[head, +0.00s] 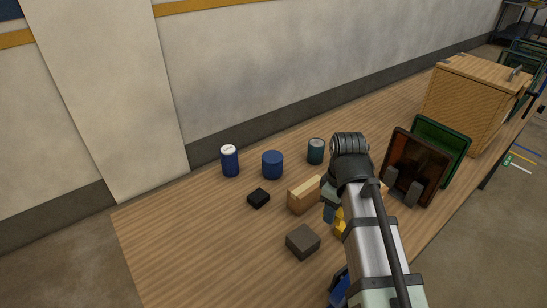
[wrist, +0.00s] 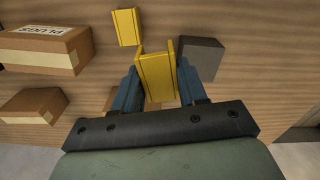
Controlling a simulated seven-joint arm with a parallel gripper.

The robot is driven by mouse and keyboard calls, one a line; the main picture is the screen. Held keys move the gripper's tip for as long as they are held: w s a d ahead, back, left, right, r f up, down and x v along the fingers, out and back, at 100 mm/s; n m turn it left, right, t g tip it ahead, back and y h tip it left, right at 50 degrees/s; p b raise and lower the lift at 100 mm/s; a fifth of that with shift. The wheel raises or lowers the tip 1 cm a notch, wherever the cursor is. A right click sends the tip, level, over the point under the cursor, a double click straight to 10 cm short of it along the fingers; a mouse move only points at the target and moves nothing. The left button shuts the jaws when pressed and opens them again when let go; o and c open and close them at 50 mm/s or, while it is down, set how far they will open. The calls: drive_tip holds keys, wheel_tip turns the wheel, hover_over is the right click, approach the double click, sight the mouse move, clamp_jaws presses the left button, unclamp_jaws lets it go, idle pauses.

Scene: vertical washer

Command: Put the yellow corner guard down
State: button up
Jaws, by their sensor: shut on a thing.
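My gripper (wrist: 157,68) is shut, its two blue-grey fingers on either side of a yellow corner guard (wrist: 156,82), an angled piece with raised edges. A second yellow piece (wrist: 126,27) lies on the wooden table just beyond it, up and to the left in the wrist view. In the head view my arm covers most of the gripper, and only some yellow (head: 340,222) shows beside it. I cannot tell which yellow piece that is, or whether the held guard touches the table.
A dark grey block (wrist: 203,58) is close to the right of the held guard. Cardboard boxes, one marked PLUGS (wrist: 45,48), are at left. The table's (head: 190,245) front left is bare.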

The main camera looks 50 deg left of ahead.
drive_tip(key=a+r+n, duration=0.1)
drive_tip(key=a+r, duration=0.1)
drive_tip(key=a, duration=1)
drive_tip(key=a+r, duration=0.3)
drive_tip(key=a, duration=0.8)
wheel_tip(320, 180, up, 2)
drive_tip(key=m, duration=0.4)
hover_over(272, 156)
drive_tip(key=shift+a+f, duration=0.1)
drive_tip(key=shift+f, duration=4.65)
drive_tip(key=shift+f, duration=0.15)
drive_tip(key=o, duration=1)
wheel_tip(272, 156, up, 12)
drive_tip(key=shift+r, duration=0.15)
drive_tip(key=shift+o, duration=0.3)
